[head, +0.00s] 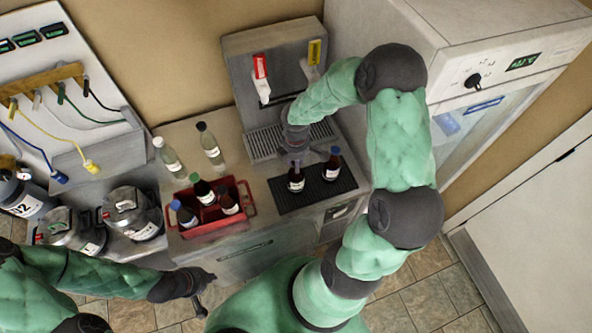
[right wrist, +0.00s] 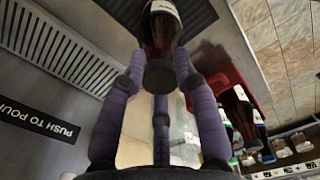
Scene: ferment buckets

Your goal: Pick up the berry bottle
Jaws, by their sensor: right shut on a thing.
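Which is the berry one I cannot read. My right gripper (head: 297,160) reaches down over the left bottle. In the right wrist view its purple fingers (right wrist: 161,80) are shut around the dark cap of a dark-red bottle (right wrist: 161,32). Whether the bottle touches the mat I cannot tell. My left gripper (head: 208,290) is open and empty, low in front of the counter.
A red carrier (head: 215,228) with several bottles stands left of the mat. Two clear bottles (head: 210,148) stand behind it. The tap dispenser (head: 270,70) with its drip grate is behind the mat. Metal canisters (head: 133,212) stand at left, a white cabinet (head: 470,60) at right.

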